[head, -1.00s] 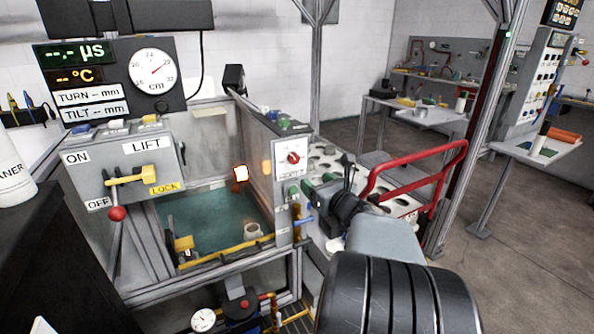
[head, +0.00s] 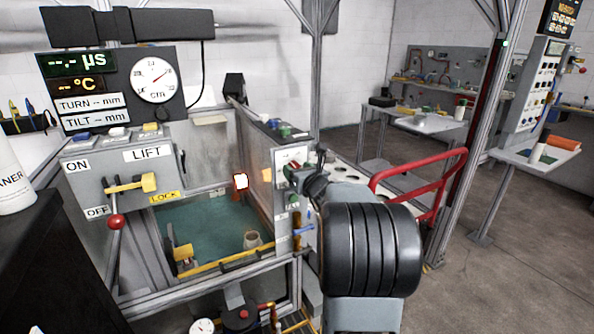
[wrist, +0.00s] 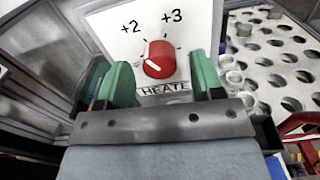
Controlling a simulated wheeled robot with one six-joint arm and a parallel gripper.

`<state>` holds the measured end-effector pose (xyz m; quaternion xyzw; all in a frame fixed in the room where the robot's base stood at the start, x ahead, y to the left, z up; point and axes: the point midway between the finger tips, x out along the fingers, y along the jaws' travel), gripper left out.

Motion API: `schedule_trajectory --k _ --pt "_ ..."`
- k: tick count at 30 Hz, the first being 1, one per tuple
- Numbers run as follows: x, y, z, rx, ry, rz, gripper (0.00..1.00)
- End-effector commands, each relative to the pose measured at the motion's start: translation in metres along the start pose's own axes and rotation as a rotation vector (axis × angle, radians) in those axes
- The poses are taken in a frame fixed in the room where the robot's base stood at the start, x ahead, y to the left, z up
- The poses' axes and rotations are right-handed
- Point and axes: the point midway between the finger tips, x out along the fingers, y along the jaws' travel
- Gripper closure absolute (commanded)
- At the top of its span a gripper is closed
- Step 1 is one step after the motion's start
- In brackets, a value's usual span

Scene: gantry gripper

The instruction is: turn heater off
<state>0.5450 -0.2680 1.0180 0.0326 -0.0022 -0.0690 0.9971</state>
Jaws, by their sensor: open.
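The heater knob (wrist: 159,60) is a red round dial on a white plate marked "+2", "+3" and a partly covered "HEATE" label. In the head view the white knob plate (head: 291,154) is on the grey tank housing, with the knob mostly hidden by my arm. My gripper (wrist: 160,72) is open, its green fingers on the left and right of the knob. I cannot tell whether either finger touches it.
The water tank (head: 205,227) with a yellow rail lies left of the knob panel. A red tubular handle (head: 420,172) stands to the right. A perforated rack (wrist: 270,60) is right of the plate. A lever with a red ball (head: 117,221) is at left.

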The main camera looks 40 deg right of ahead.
Motion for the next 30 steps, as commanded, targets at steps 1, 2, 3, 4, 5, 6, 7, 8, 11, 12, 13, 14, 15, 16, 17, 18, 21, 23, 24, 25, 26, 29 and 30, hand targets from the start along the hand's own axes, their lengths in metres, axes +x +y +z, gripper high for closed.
schedule_trajectory --k 1,2,3,4,5,6,7,8,11,12,13,14,15,16,17,18,21,23,24,25,26,29,30 --pt "0.0018 0.0002 0.0003 0.0 -0.001 0.0 0.39" --pt "0.0024 0.0002 0.0003 0.0 -0.001 0.0 0.39" --pt "0.003 0.0003 0.0002 0.0 -0.001 0.0 0.39" --pt "0.0032 0.0003 0.0002 0.0 -0.001 0.0 0.39" --pt "0.0033 0.0003 0.0001 0.0 -0.001 0.0 0.39" --pt "0.0034 0.0003 0.0001 0.0 -0.001 0.0 0.39" --pt "0.0034 0.0003 0.0001 0.0 0.0 0.0 0.39" --pt "0.0033 0.0003 0.0001 0.0 0.0 0.0 0.39" --pt "0.0032 0.0003 0.0 0.0 0.0 0.001 0.4" --pt "0.0032 0.0003 0.0 0.0 0.0 0.001 0.44" --pt "0.0032 0.0003 0.0 0.0 0.0 0.001 0.47" --pt "0.0031 0.0003 0.0 0.0 0.0 0.001 0.49" --pt "0.0031 0.0003 0.0001 0.0 0.0 0.001 0.53" --pt "0.0031 0.0003 0.0001 0.0 0.0 0.001 0.56" --pt "0.0031 0.0003 0.0 0.0 0.0 0.001 0.59" --pt "0.0031 0.0003 0.0 0.0 0.0 0.001 0.63" --pt "0.003 0.0003 0.0001 0.0 0.0 0.001 0.72" --pt "0.003 0.0003 0.0001 0.0 0.0 0.001 0.78" --pt "0.003 0.0003 0.0 0.0 0.0 0.001 0.82" --pt "0.003 0.0003 0.0001 0.0 0.0 0.001 0.85" --pt "0.003 0.0002 0.0001 0.0 0.0 0.001 0.88" --pt "0.003 0.0002 -0.0004 -0.003 0.0 0.001 0.88" --pt "0.0029 0.0002 -0.0008 -0.008 -0.001 0.001 0.88"
